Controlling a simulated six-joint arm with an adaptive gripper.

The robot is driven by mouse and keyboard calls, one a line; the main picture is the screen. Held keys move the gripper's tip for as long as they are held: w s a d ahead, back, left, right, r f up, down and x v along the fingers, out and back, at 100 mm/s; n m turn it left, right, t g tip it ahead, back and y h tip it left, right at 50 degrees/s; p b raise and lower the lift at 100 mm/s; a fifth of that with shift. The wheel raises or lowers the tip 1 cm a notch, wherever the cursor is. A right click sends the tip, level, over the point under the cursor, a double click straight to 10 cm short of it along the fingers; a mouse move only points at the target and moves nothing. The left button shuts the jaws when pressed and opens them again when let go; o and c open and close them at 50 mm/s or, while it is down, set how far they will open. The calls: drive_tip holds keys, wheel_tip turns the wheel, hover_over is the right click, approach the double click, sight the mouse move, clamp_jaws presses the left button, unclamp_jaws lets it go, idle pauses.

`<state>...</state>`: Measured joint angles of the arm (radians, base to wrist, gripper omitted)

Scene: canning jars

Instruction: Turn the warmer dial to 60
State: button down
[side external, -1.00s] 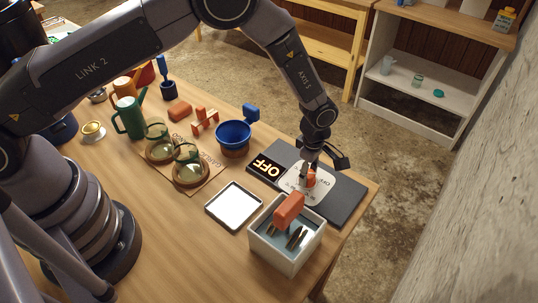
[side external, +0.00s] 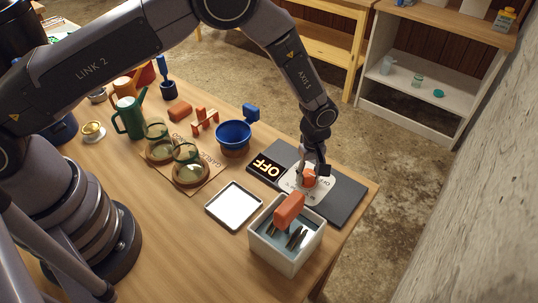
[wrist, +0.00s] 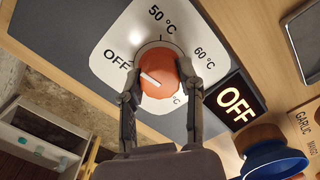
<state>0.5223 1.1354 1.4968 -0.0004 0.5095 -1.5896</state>
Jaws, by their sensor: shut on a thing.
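The orange warmer dial (wrist: 158,66) sits on a white plate (wrist: 108,68) marked OFF, 50 °C and 60 °C; another label is mostly covered. A white pointer line on the dial points toward the OFF mark. In the side view the dial (side external: 309,179) is partly hidden by my gripper (side external: 314,171). In the wrist view my gripper (wrist: 161,76) has one finger on each side of the dial and is shut on it. The lit display (wrist: 236,103) on the dark warmer reads OFF; it also shows in the side view (side external: 265,167).
A white bin (side external: 284,254) with an orange-handled tool stands in front of the warmer. A white-topped square tray (side external: 234,206) lies to its left.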

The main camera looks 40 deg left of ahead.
drive_tip(key=m, duration=1.2)
drive_tip(key=shift+m, duration=0.4)
drive_tip(key=m, duration=1.3)
drive_tip(key=shift+w, duration=0.1)
drive_tip(key=c, duration=0.7)
unclamp_jaws()
